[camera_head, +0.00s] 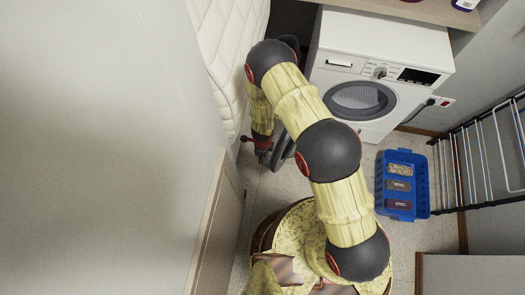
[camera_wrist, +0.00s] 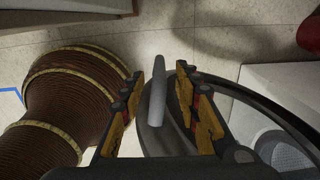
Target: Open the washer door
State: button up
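The white washer (camera_head: 378,42) stands at the back against the wall. Its round opening (camera_head: 360,98) faces me with a grey perforated drum inside, which also shows at the right edge of the wrist view (camera_wrist: 285,150). What looks like the dark round door (camera_head: 282,150) stands swung out to the left, partly hidden by my arm. In the wrist view its dark curved rim (camera_wrist: 255,97) crosses the picture. My gripper (camera_head: 262,150) is at the door's outer edge. Its fingers (camera_wrist: 158,88) are apart, with a grey bar-like edge between them; contact is unclear.
A white quilted mattress (camera_head: 220,50) and a pale wall (camera_head: 100,130) are close on the left. A blue crate (camera_head: 422,190) with several items sits on the floor at right, beside a black drying rack (camera_head: 470,165). A wooden shelf (camera_head: 435,12) overhangs the washer.

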jog(key=shift+r, duration=3.2)
jog(key=shift+s, duration=0.1)
